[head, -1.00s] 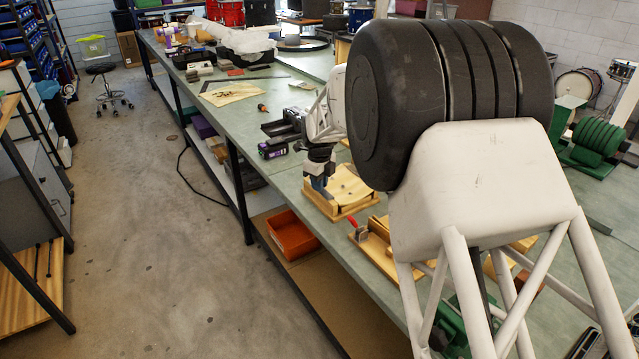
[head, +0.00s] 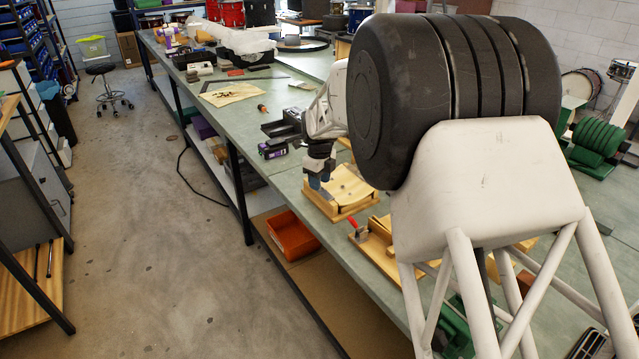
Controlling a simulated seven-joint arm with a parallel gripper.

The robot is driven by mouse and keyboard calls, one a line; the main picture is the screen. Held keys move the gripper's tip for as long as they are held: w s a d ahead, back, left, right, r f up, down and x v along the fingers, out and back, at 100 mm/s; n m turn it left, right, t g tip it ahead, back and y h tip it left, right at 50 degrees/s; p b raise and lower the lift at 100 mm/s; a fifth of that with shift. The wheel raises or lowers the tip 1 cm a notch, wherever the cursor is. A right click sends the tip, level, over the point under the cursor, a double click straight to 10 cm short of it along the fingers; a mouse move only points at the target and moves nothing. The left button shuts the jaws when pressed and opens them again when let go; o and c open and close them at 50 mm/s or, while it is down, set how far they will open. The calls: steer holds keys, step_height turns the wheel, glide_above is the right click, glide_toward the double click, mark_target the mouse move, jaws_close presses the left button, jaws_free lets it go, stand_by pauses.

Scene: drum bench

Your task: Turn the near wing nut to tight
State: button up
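My gripper (head: 315,184) is small in the head view, pointing down at the left end of a wooden cradle (head: 350,188) on the green bench. Its blue-grey fingertips are at or just above the cradle's left edge; I cannot tell whether they touch it. The near wing nut cannot be made out; it is too small or hidden by the gripper. The finger gap is too small to read. My own large arm links cover much of the right side of the view.
A wooden fixture with a red handle (head: 352,225) stands nearer on the bench (head: 290,188). A black tray (head: 281,128), a purple box (head: 272,151) and a screwdriver (head: 262,109) lie farther back. An orange bin (head: 291,236) sits on the shelf below.

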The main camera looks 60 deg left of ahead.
steer(key=shift+r, duration=3.25)
